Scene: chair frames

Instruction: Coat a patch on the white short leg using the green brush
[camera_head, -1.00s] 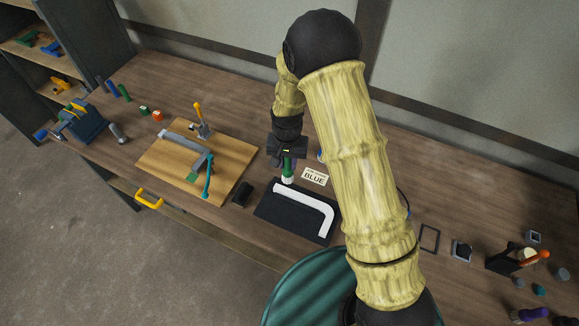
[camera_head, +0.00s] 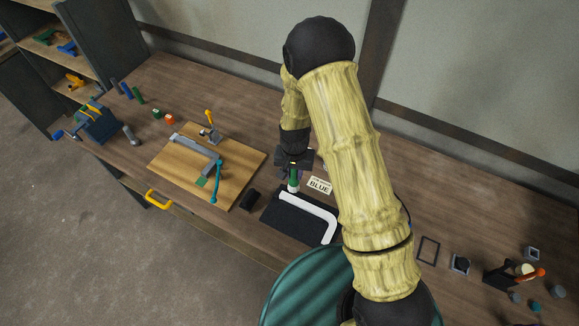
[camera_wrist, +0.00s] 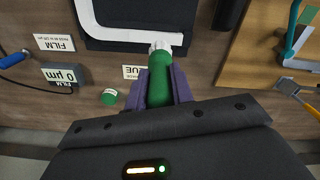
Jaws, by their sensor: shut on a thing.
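My gripper (camera_wrist: 158,85) is shut on the green brush (camera_wrist: 159,78), around its handle. In the head view the brush (camera_head: 294,178) hangs upright below my gripper (camera_head: 294,167). Its white bristle end (camera_wrist: 160,47) points at the end of one arm of the white L-shaped frame (camera_wrist: 128,36). The bristles overlap the frame's edge in the wrist view; I cannot tell whether they touch it. The frame (camera_head: 318,211) lies on a black mat (camera_head: 284,222). I cannot tell which arm is the short leg, and no coloured patch shows on it.
A BLUE card (camera_head: 319,185) lies behind the mat. A gauge reading 0 µm (camera_wrist: 63,76), a FILM card (camera_wrist: 54,42) and a small green-topped item (camera_wrist: 109,97) lie on the bench. A wooden board (camera_head: 240,177) with a clamped grey part stands left, a black block (camera_head: 250,199) between.

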